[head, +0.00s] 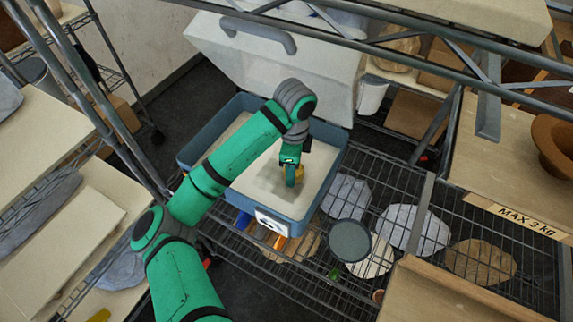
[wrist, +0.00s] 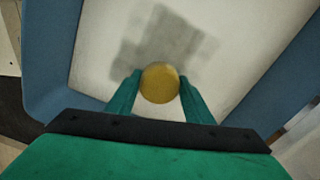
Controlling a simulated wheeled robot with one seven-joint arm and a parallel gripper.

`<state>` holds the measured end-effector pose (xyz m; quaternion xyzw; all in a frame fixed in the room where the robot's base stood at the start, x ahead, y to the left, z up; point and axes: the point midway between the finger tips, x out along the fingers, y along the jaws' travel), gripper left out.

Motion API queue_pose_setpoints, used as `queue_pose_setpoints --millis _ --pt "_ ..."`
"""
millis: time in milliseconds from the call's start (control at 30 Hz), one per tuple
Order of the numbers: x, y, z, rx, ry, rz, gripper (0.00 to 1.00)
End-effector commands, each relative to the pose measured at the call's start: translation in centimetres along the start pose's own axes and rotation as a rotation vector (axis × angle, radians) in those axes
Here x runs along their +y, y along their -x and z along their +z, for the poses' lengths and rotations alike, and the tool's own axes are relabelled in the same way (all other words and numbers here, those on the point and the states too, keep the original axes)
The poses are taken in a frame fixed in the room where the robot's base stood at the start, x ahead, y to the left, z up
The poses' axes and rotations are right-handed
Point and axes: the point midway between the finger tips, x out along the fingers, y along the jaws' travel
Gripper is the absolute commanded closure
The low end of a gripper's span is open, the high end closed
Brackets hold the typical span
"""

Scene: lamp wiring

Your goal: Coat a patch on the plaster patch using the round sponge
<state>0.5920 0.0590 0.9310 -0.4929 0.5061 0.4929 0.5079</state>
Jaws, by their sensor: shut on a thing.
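The round sponge (wrist: 160,83) is yellow and sits between the two green fingers of my gripper (wrist: 160,90) in the wrist view. My gripper is shut on it. In the head view my gripper (head: 292,176) points down over the pale plaster patch (head: 240,150), and the sponge (head: 299,172) shows as a bit of yellow beside the fingers. The plaster patch (wrist: 235,60) lies inside a blue tray (head: 190,158). A grey, blocky darker area marks the plaster just beyond the sponge in the wrist view. I cannot tell whether the sponge touches the surface.
The tray stands on a wire shelf (head: 400,190) with flat stones and a dark round dish (head: 349,240) to its right. A large pale box (head: 330,70) with a grey handle stands behind. Metal rack bars (head: 490,80) cross the upper right.

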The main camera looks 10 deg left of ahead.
Motion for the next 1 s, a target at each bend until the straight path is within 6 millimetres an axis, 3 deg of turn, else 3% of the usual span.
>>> queue_pose_setpoints --millis 367,700,1000 --pt "0.5 -0.1 -1.9 0.002 -0.008 0.001 0.71" --pt "1.3 0.0 -4.9 0.002 -0.02 0.003 0.71" --pt "0.8 0.1 -4.6 0.001 -0.004 0.001 0.71"
